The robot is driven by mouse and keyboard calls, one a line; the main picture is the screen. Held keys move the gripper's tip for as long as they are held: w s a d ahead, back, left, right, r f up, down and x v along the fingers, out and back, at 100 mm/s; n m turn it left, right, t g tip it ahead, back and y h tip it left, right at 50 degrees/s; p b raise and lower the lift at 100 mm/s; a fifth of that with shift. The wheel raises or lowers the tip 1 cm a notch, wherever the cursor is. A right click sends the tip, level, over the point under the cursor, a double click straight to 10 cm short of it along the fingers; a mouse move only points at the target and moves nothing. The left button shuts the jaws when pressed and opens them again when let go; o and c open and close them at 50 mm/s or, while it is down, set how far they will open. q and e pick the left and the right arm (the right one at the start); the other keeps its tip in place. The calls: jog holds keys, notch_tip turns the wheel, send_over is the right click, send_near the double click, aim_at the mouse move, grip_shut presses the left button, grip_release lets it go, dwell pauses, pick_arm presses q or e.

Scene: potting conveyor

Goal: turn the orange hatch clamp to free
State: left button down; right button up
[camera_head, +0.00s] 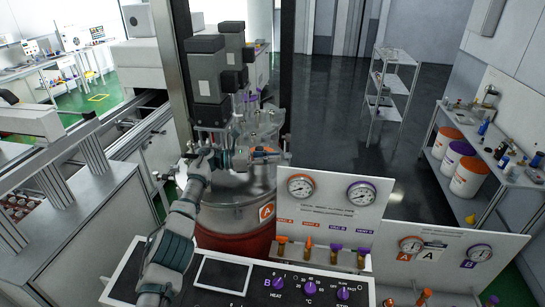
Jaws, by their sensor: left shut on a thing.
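The mixing vessel (238,217) stands in the middle, with a metal lid, a red lower part and an orange "A" badge. My left arm comes up from the lower left, and my left gripper (232,160) is over the lid, shut on a small part there. A little orange of the hatch clamp (257,149) shows at the fingertips; most of it is hidden by the gripper. The clamp's exact angle is too small to tell. My right gripper is not in view.
Grey motor housings (207,75) rise above the lid beside a metal post. A gauge panel (330,212) stands close on the right, above a control panel (325,286) with purple knobs. A second gauge board (440,256) is farther right. Open floor lies behind.

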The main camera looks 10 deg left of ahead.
pick_arm(q)
jog(key=shift+r, duration=0.2)
jog(key=c, duration=1.2)
grip_release()
jog(key=shift+w, duration=0.1)
jog(key=shift+a+f, duration=0.1)
jog(key=shift+f, duration=0.1)
